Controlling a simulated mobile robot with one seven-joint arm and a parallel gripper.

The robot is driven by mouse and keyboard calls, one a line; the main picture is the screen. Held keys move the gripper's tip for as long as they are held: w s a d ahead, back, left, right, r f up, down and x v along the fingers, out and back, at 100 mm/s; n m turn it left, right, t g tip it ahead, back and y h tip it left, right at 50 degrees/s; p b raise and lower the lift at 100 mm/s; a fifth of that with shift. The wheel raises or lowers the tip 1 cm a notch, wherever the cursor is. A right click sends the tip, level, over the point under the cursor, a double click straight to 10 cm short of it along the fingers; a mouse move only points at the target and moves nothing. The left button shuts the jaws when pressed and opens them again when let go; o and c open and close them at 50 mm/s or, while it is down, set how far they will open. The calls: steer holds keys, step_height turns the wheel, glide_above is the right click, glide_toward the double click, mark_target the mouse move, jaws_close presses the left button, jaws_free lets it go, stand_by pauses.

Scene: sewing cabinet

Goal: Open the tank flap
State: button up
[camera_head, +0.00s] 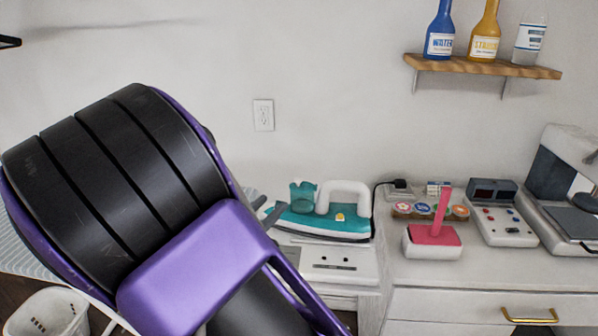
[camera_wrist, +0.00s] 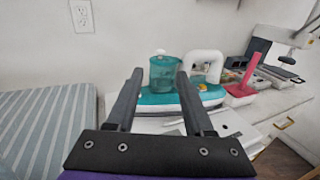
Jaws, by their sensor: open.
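A teal and white iron (camera_head: 335,222) with a white handle rests on a white stand on the counter; it also shows in the wrist view (camera_wrist: 207,92). Its translucent teal tank (camera_head: 302,197) stands up at its left end. In the wrist view the tank (camera_wrist: 163,76) shows between my fingers, beyond them. The flap is not clearly distinct at the tank's top, and I cannot tell whether it is open. My gripper (camera_wrist: 160,73) is open and empty, its two dark fingers pointing toward the tank. In the head view my arm hides most of the gripper.
A striped ironing board (camera_wrist: 45,125) lies to the left. Right of the iron are a pink-and-white tool (camera_head: 433,237), a control box (camera_head: 495,215) and a sewing machine (camera_head: 562,190). A shelf (camera_head: 480,68) with bottles hangs above.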

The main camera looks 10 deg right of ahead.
mark_target(302, 184)
steer(key=b+x, duration=0.1)
steer(key=x, duration=1.5)
steer(key=shift+d, duration=0.1)
steer(key=shift+s, duration=0.1)
jaws_close()
